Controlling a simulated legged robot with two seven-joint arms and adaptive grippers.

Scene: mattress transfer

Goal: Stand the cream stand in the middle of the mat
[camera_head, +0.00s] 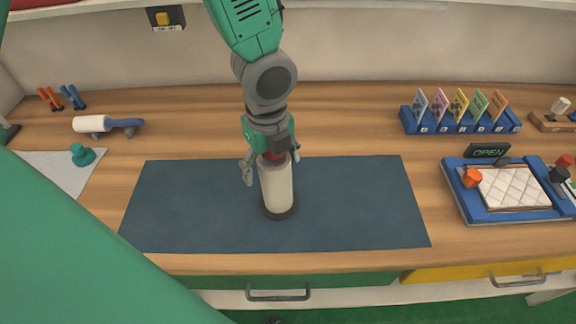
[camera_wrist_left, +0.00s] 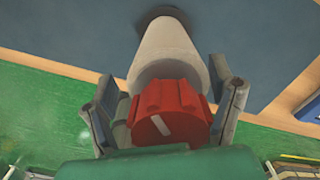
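The cream stand (camera_head: 276,186) is upright on the dark blue mat (camera_head: 360,205), close to its middle, with its dark round base on the cloth. In the left wrist view the stand (camera_wrist_left: 168,50) shows with a red ridged knob (camera_wrist_left: 170,110) at its top. My left gripper (camera_head: 271,163) is above the stand, fingers spread on either side of its top. In the wrist view the left gripper (camera_wrist_left: 168,100) shows gaps between its fingers and the red knob. My right gripper is in neither view.
A blue card rack (camera_head: 460,122) stands at the back right. A blue tray with a quilted white pad (camera_head: 512,188) is right of the mat. A roller (camera_head: 105,124) and a teal knob (camera_head: 82,154) are at the left. The mat around the stand is clear.

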